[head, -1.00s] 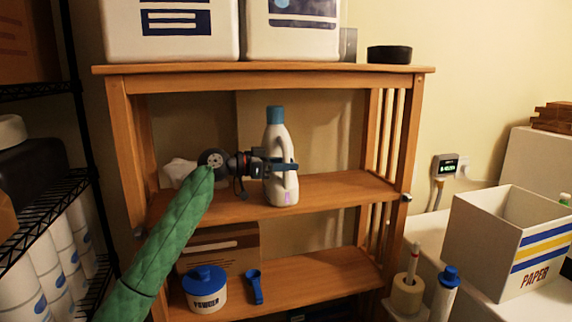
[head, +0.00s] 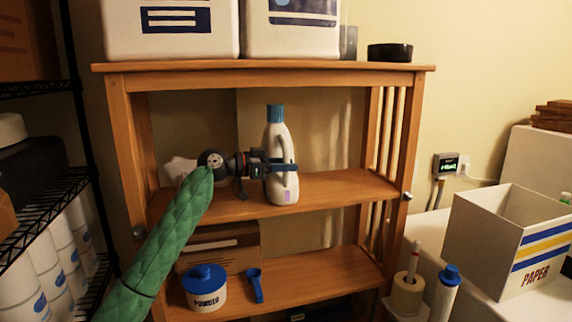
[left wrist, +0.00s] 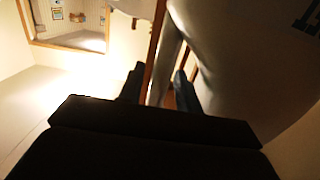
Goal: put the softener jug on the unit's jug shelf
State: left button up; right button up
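The softener jug (head: 281,188) is white with a blue cap and stands upright at the middle shelf (head: 225,205) of the wooden unit. Its base overlaps the shelf's front edge in the head view; whether it rests on the board I cannot tell. My left gripper (head: 284,167) reaches in from the left, its fingers across the jug's handle. In the left wrist view the two fingers (left wrist: 158,88) lie on either side of the handle (left wrist: 165,52), and the white jug body (left wrist: 235,60) fills the right. My right gripper is not in view.
A powder tub (head: 205,290), a blue scoop (head: 255,285) and a cardboard box (head: 222,245) are on the lower shelf. White bins (head: 170,30) stand on top. A paper bin (head: 500,245) is at right, a wire rack at left. The middle shelf is free right of the jug.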

pick_arm(q)
jog(key=shift+w+a+f, duration=0.15)
jog(key=shift+a+f, duration=0.05)
jog(key=shift+a, duration=0.05)
jog(key=shift+s+a+r, duration=0.2)
jog(key=shift+s+a, duration=0.05)
jog(key=shift+a, duration=0.2)
jog(key=shift+s+a+r, duration=0.2)
jog(key=shift+a, duration=0.2)
jog(key=shift+b+v, duration=0.75)
jog(key=shift+v, duration=1.15)
jog(key=o, duration=0.6)
jog(key=shift+c, duration=0.2)
